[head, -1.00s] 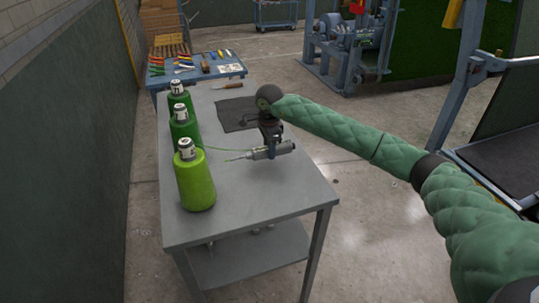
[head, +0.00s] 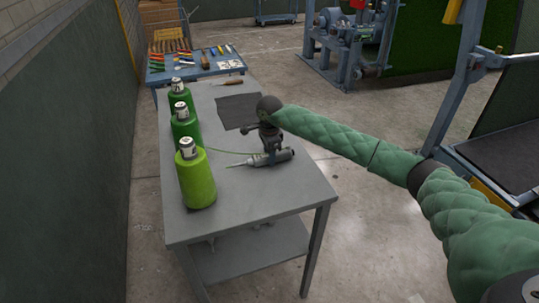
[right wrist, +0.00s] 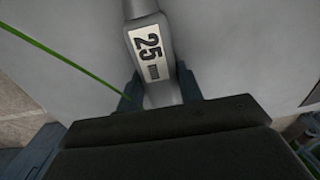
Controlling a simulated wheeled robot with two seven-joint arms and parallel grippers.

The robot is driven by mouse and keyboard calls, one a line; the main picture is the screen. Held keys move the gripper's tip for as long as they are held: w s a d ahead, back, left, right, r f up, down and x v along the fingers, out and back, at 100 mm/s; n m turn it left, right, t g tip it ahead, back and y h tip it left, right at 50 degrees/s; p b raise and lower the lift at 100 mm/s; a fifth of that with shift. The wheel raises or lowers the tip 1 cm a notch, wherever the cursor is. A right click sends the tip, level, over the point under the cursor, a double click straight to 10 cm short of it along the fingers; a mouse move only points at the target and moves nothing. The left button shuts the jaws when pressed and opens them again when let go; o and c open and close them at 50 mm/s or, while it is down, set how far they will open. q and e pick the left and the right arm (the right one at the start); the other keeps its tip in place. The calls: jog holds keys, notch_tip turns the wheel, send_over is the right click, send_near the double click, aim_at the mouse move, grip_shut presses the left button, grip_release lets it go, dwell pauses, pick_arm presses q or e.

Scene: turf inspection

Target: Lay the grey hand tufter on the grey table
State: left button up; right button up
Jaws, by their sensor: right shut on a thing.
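The grey hand tufter (head: 284,155) is held in my right gripper (head: 271,149) over the grey table (head: 255,192), close to its right edge. It lies roughly level, its thin tip pointing left. I cannot tell for sure whether it touches the tabletop. In the right wrist view, the tufter (right wrist: 150,52), with a label reading 25, sits between the two fingers of the gripper (right wrist: 158,90). My left gripper is not in view.
Three green cones of yarn (head: 198,182) stand along the table's left side. A thin green strand runs toward the tufter. A dark mat (head: 237,112) and a wood-handled tool (head: 229,83) lie farther back. A blue table (head: 190,67) with tools stands beyond. The table's front is clear.

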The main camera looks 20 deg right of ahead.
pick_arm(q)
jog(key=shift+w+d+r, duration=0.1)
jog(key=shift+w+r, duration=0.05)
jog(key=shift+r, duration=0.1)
pick_arm(e)
jog(key=o, duration=1.2)
jog(key=shift+c, duration=0.2)
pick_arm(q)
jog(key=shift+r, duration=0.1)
pick_arm(e)
jog(key=shift+r, duration=0.4)
notch_tip(320, 180, up, 5)
jog(key=b, duration=0.2)
jog(key=shift+r+b, duration=0.1)
jog(key=shift+b, duration=0.25)
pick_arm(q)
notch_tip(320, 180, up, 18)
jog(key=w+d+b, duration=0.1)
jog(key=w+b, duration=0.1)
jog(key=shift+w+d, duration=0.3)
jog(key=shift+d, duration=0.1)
pick_arm(e)
notch_tip(320, 180, up, 6)
